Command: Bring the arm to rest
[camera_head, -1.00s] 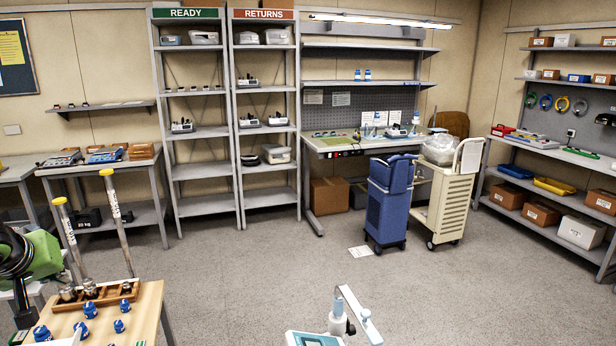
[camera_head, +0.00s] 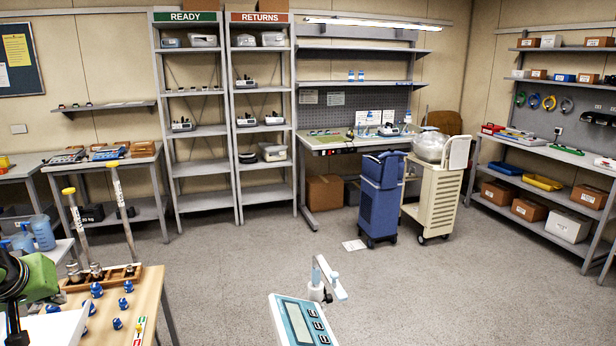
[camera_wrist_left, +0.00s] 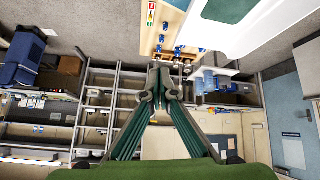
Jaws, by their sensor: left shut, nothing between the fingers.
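Behind the fingertips in that view are shelves and the end of a wooden-topped table (camera_wrist_left: 165,25). My right gripper is in neither view.
The wooden table (camera_head: 150,300) holds several blue knobs and a wooden rack (camera_head: 100,280). A white device with a keypad (camera_head: 300,322) stands at bottom centre. A blue cart (camera_head: 378,200) and a cream cart (camera_head: 435,190) stand farther off.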

